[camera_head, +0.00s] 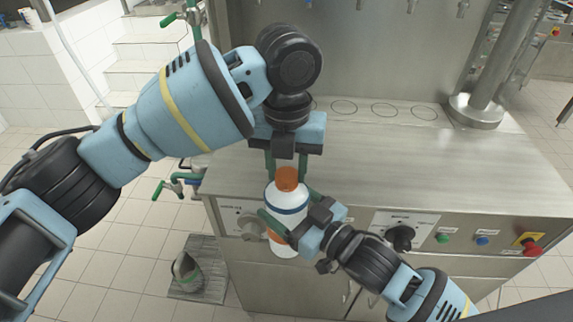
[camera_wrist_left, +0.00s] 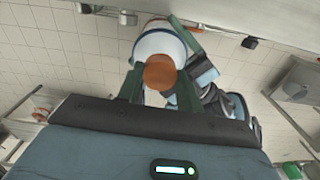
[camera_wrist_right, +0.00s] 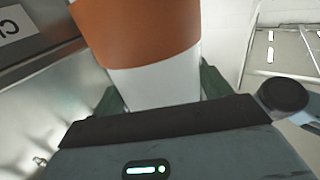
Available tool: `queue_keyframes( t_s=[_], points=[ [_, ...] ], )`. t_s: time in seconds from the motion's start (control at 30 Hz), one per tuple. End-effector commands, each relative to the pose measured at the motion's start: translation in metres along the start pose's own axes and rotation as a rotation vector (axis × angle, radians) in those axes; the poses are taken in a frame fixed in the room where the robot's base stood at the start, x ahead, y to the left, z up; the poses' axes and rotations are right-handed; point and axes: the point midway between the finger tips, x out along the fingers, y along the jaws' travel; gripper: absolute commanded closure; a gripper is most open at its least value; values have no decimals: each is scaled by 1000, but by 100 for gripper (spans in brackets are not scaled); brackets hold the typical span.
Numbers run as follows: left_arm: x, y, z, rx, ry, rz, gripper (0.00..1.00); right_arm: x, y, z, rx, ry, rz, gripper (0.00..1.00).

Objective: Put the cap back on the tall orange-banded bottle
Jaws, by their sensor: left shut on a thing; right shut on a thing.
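The white bottle (camera_head: 287,196), with a blue band and an orange band, is in front of the steel counter's edge. My right gripper (camera_head: 288,213) is shut on its body from the right. In the right wrist view the bottle's white part (camera_wrist_right: 155,86) is between the fingers, with the orange band (camera_wrist_right: 137,35) beyond. My left gripper (camera_head: 287,168) is above the bottle, pointing down, shut on the orange cap (camera_head: 288,177). The cap (camera_wrist_left: 159,73) covers the bottle's top in the left wrist view. I cannot tell whether it touches the neck.
The steel counter (camera_head: 400,165) behind is clear on top, with a steel post (camera_head: 480,95) at its right. Its front panel carries a black knob (camera_head: 402,236) and a red button (camera_head: 532,250). A grey container (camera_head: 187,270) stands on the floor at left.

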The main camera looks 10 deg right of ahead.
Motion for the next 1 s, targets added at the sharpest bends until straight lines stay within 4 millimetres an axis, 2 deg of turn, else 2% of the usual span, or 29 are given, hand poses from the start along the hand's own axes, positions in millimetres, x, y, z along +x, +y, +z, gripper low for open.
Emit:
queue_keyframes(
  t_s=[0.17,0.33,0.37,0.53,0.83,1.0],
  points=[
    [-2,2,2,241,-6,4,85,0,-1,-4,-3,10,-3,87],
    [-2,2,2,250,-6,4,85,0,-1,-4,-3,10,-4,87],
    [-2,2,2,249,-6,4,60,0,-1,-4,-3,10,-4,87],
    [-1,1,1,250,-5,3,39,0,-1,-4,-3,11,-3,87],
    [-2,0,1,252,-4,2,39,0,0,-5,-3,11,-2,87],
    [-19,0,1,252,-7,2,39,0,0,-5,-3,12,-2,87]
  ],
)
